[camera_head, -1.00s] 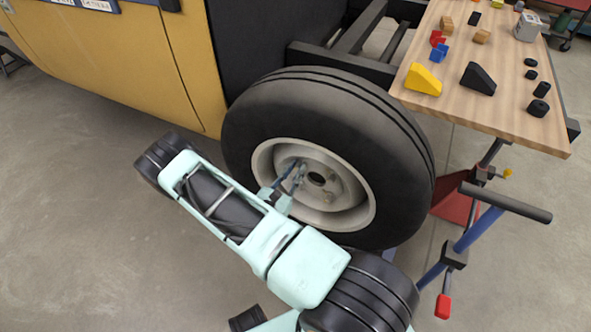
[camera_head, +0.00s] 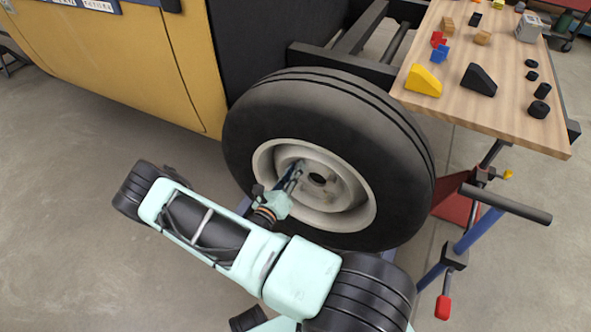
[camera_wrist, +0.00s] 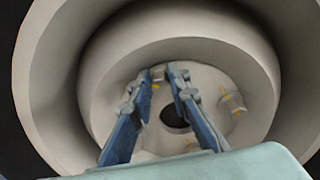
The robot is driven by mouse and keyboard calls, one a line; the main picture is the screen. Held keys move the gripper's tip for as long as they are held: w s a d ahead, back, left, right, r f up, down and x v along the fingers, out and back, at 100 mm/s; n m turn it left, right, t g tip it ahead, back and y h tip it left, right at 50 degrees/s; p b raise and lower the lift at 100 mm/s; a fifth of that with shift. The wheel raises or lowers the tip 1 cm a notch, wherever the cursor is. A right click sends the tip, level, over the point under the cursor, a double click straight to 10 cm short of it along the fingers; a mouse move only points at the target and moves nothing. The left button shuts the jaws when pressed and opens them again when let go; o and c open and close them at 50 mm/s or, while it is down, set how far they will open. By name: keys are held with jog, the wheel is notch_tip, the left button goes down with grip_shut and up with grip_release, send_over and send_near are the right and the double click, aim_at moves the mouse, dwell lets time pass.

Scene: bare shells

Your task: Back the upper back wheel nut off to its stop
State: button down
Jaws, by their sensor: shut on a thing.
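The wheel (camera_head: 395,150) has a black tyre and a pale rim with a dark centre hole. My gripper (camera_head: 297,176) reaches into the rim at the upper left of that hole. In the wrist view, my gripper (camera_wrist: 160,76) has its two blue fingers on either side of the upper wheel nut (camera_wrist: 158,75), shut on it. The nut is mostly hidden by the fingertips, and small yellow marks show beside them. Another nut (camera_wrist: 230,100) with a yellow mark is free to the right. In the head view the held nut is hidden by my gripper.
The deep rim wall (camera_wrist: 70,90) surrounds the fingers closely. A wooden bench (camera_head: 500,110) with blocks stands at the upper right. A stand with a dark bar (camera_head: 505,203) is right of the wheel. A yellow body panel (camera_head: 130,60) is at the left. Floor at lower left is clear.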

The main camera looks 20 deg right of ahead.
jog(key=n, duration=1.1)
jog(key=f+n, duration=0.1)
jog(key=n, duration=0.5)
jog(key=shift+s, duration=0.1)
dwell(0.5)
jog(key=c, duration=1.8)
grip_release()
jog(key=shift+a, duration=0.1)
